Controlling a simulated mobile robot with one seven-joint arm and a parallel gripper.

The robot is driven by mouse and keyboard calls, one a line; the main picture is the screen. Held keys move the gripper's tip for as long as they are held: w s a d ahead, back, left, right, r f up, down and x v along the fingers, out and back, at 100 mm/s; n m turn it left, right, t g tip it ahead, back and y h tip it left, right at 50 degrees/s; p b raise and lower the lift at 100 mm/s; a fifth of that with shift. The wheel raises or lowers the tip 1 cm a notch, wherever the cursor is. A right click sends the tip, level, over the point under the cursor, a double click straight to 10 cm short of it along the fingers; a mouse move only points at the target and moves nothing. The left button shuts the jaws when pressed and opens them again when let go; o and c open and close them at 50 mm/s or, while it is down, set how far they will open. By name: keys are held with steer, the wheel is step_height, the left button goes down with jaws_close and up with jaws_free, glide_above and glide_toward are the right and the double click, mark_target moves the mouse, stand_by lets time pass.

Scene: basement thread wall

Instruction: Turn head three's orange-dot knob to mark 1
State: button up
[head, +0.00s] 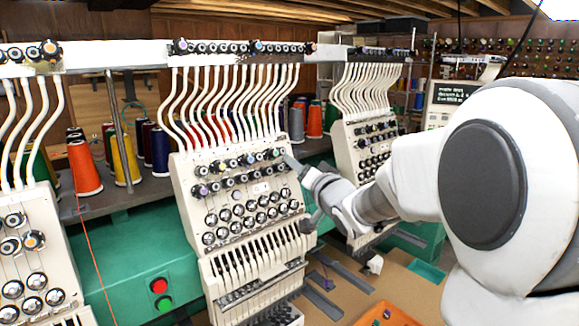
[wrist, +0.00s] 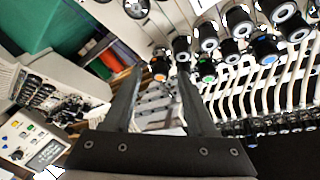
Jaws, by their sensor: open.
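In the wrist view, a dark knob with an orange dot (wrist: 160,72) shows between and beyond the tips of my gripper's two dark fingers (wrist: 158,80). The fingers are apart, with nothing held. I cannot tell whether they touch the knob, and its mark is too small to read. In the head view, my gripper (head: 293,163) is at the upper right edge of the middle machine head (head: 215,170), beside its rows of knobs. The orange dot there is not clear to me. I cannot read a head number.
In the wrist view, a green-dot knob (wrist: 206,72) and a blue-dot knob (wrist: 265,47) are close by. In the head view, a right machine head (head: 345,150) stands near my arm. Thread tubes (head: 225,105) hang above the middle head. An orange tray (head: 388,314) lies lower right.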

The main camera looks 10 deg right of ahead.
jaws_close()
steer(key=shift+f+n+b, duration=0.1)
steer(key=shift+n+b, duration=0.2)
steer(key=shift+b, duration=0.05)
steer(key=shift+w+d+r+n+g+y+b, duration=0.3)
steer(key=shift+n+g+y, duration=1.25)
steer(key=shift+n, duration=3.4)
steer(key=shift+d+f+n+g+y+b, duration=0.15)
steer(key=shift+n+g+y+b, duration=0.95)
steer(key=shift+n, duration=3.9)
steer(key=shift+w+d+r+n+g+y+p, duration=0.15)
steer(key=shift+n+g+y, duration=1.8)
steer(key=shift+n, duration=3)
